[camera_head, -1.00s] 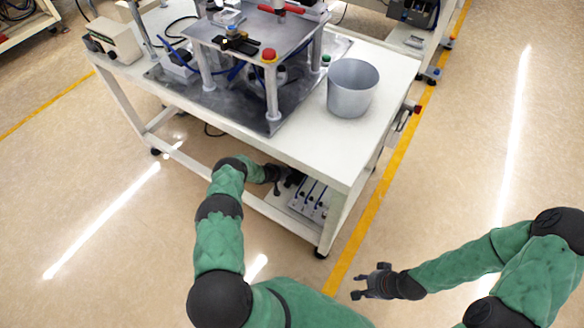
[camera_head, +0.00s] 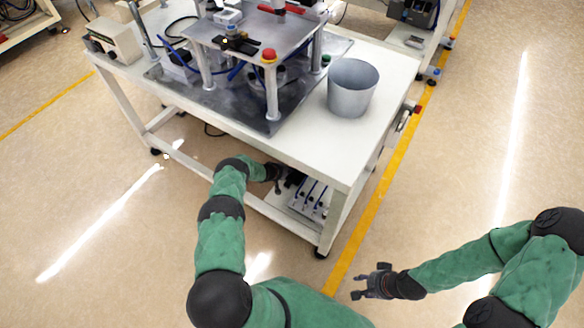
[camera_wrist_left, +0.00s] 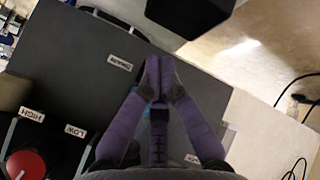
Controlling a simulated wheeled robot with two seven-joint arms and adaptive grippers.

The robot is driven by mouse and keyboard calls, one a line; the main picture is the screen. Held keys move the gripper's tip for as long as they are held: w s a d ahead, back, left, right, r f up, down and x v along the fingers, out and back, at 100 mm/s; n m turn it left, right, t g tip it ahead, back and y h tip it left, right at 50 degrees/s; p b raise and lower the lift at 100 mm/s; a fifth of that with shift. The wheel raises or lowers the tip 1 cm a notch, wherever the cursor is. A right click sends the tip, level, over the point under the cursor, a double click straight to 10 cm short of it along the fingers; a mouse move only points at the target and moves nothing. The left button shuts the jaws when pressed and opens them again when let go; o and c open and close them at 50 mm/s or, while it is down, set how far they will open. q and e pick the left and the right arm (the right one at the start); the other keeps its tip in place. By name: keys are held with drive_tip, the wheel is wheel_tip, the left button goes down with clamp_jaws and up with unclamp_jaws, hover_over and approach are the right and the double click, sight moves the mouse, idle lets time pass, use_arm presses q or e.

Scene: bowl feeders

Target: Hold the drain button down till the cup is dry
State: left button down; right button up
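My left arm reaches under the table top in the head view, and its gripper (camera_head: 278,184) is partly hidden there. In the left wrist view the left gripper (camera_wrist_left: 158,70) has its two purple-looking fingers together at the tips, with nothing seen between them. The tips are over a dark grey panel (camera_wrist_left: 82,68), beside a small white label (camera_wrist_left: 120,62) that is hard to read. No drain button shows; whether the tips touch one I cannot tell. A cup cannot be made out for sure. My right gripper (camera_head: 360,283) is open and empty over the floor.
A grey bucket (camera_head: 352,88) stands on the white table (camera_head: 315,146). A metal fixture (camera_head: 240,50) with a red button (camera_head: 268,55) stands beside it. The wrist view shows a dark block (camera_wrist_left: 188,14) close above the fingertips and a red knob (camera_wrist_left: 27,165) at lower left.

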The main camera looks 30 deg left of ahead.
use_arm(q)
drive_tip(key=shift+w, duration=0.5)
idle(2.3)
drive_tip(key=shift+s, duration=0.15)
drive_tip(key=shift+s+p, duration=0.6)
drive_tip(key=shift+s, duration=0.15)
drive_tip(key=s+p, duration=0.3)
drive_tip(key=s, duration=0.2)
drive_tip(key=shift+a, duration=0.2)
idle(0.6)
